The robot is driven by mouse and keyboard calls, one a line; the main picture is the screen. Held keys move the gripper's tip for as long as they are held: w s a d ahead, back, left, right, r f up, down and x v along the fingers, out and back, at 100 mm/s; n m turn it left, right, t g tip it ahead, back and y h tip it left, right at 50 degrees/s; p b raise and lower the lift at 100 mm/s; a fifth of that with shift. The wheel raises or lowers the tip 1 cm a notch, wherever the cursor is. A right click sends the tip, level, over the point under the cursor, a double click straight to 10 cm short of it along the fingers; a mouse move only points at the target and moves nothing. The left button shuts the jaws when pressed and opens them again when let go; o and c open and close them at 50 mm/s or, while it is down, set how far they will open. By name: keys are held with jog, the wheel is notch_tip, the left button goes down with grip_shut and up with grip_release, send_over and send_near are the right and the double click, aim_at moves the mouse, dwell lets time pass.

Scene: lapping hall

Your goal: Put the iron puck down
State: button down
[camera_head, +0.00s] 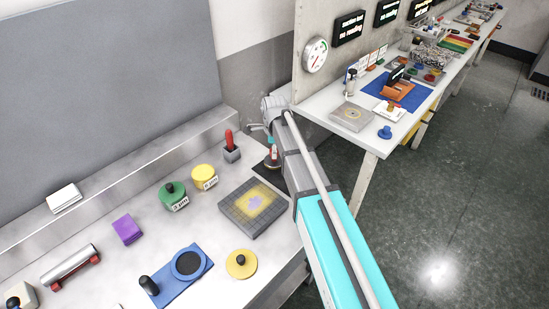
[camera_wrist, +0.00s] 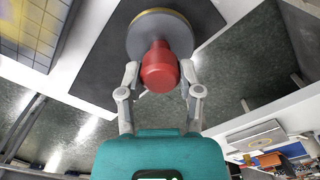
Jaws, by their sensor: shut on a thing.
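The iron puck (camera_wrist: 140,38) is a grey disc with a tan rim and a red knob (camera_wrist: 160,68). My gripper (camera_wrist: 162,86) is shut on the red knob, one finger on each side. The puck is over a dark mat (camera_wrist: 92,62) at the bench end; I cannot tell whether it touches it. In the head view the puck (camera_head: 272,156) is small and partly hidden by my arm, with the dark mat (camera_head: 262,168) under it.
A gridded grey plate (camera_head: 235,222) with a yellow patch lies left of the mat. A second bench (camera_head: 378,140) is at right, beyond a floor gap.

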jog(key=shift+w+f+b, duration=0.15)
jog(key=shift+f+b, duration=1.3)
jog(key=shift+f, duration=0.25)
jog(key=shift+f, duration=0.1)
jog(key=shift+c, duration=1.3)
grip_release()
notch_tip(320, 180, up, 12)
jog(key=p, duration=1.2)
